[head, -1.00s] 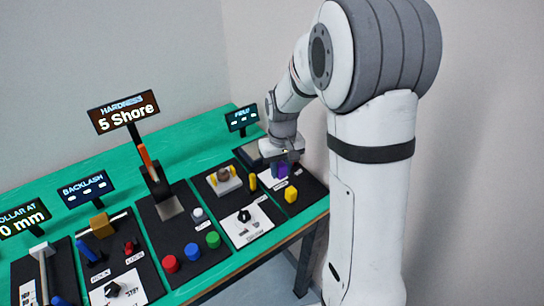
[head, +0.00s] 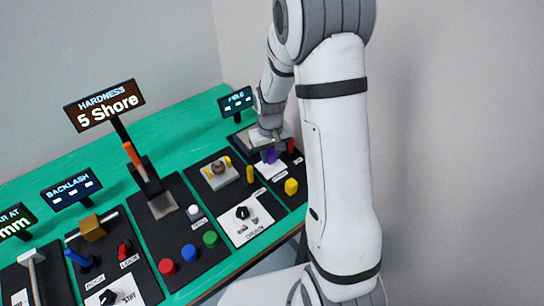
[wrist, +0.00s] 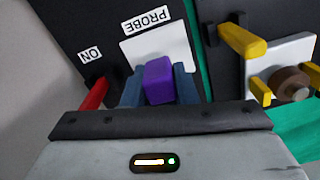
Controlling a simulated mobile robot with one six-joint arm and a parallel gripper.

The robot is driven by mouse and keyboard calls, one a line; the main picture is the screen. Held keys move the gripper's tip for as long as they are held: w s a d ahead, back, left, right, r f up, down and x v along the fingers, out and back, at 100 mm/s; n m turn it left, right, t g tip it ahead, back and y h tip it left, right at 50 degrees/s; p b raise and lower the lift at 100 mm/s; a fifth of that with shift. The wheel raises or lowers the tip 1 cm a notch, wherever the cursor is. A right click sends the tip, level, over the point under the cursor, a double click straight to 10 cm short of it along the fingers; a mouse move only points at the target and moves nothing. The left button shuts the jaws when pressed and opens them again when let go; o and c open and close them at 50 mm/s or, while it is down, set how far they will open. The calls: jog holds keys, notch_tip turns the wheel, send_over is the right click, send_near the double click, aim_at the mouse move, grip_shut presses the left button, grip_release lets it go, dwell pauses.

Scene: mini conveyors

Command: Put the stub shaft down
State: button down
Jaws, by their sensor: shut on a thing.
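My gripper (wrist: 158,88) is shut on a purple block-like piece, the stub shaft (wrist: 159,80), which sits between its two blue-grey fingers in the wrist view. In the head view the gripper (head: 269,150) is at the far right station, with the purple stub shaft (head: 270,156) under it. The piece is over a white card marked PROBE (wrist: 172,40). I cannot tell whether it touches the card. Its lower end is hidden.
A red lever (wrist: 94,94) marked ON is close to the gripper's left side. A yellow bar (wrist: 242,42) and a brown round part between yellow jaws (wrist: 290,83) are to the right.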

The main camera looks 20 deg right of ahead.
jog(key=shift+f, duration=1)
jog(key=shift+f, duration=0.15)
jog(key=c, duration=1.1)
grip_release()
jog(key=shift+c, duration=0.2)
